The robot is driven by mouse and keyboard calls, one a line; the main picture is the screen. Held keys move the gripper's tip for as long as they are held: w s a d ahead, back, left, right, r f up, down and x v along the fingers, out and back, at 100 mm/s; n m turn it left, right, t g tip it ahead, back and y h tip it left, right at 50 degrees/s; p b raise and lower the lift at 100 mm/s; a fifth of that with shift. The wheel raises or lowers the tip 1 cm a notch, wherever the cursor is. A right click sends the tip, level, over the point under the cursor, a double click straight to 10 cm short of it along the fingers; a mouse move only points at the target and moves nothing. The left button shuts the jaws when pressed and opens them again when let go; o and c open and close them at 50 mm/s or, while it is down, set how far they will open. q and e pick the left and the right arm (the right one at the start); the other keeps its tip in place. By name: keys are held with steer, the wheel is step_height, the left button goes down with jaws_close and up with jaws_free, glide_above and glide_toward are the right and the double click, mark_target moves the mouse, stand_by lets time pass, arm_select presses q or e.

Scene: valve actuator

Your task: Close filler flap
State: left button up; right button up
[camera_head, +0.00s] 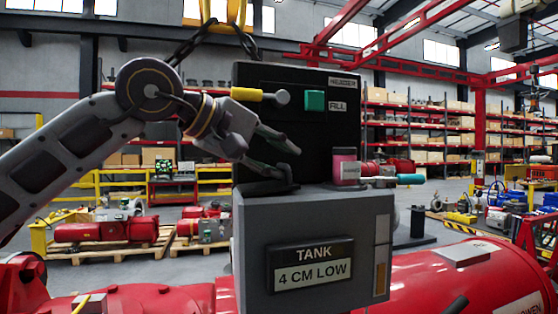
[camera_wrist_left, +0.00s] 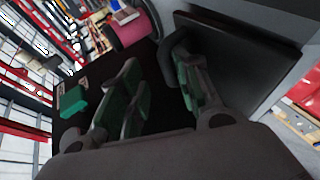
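The grey tank box (camera_head: 315,220) carries a sign reading "TANK 4 CM LOW". A dark flap-like plate (camera_head: 262,188) is at the left of its top, partly hidden by my gripper. In the left wrist view a dark plate (camera_wrist_left: 245,62) with a curved edge piece lies beside the right finger. I cannot tell its exact angle or whether the finger touches it. My left gripper (camera_head: 292,167) is over the left part of the tank top. Its green-padded fingers stand apart with nothing between them, also in the left wrist view (camera_wrist_left: 158,62). My right gripper is out of view.
Behind the gripper stands a black panel (camera_head: 345,105) with a green button (camera_head: 315,101) marked "FILL" and a yellow-handled lever (camera_head: 247,94). A pink jar (camera_head: 346,167) stands on the tank's right side. Red machinery (camera_head: 455,275) surrounds the tank below.

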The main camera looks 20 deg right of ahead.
arm_select(q)
steer(key=v, duration=1.1)
steer(key=shift+s+a, duration=0.15)
steer(key=shift+a, duration=0.05)
stand_by(0.4)
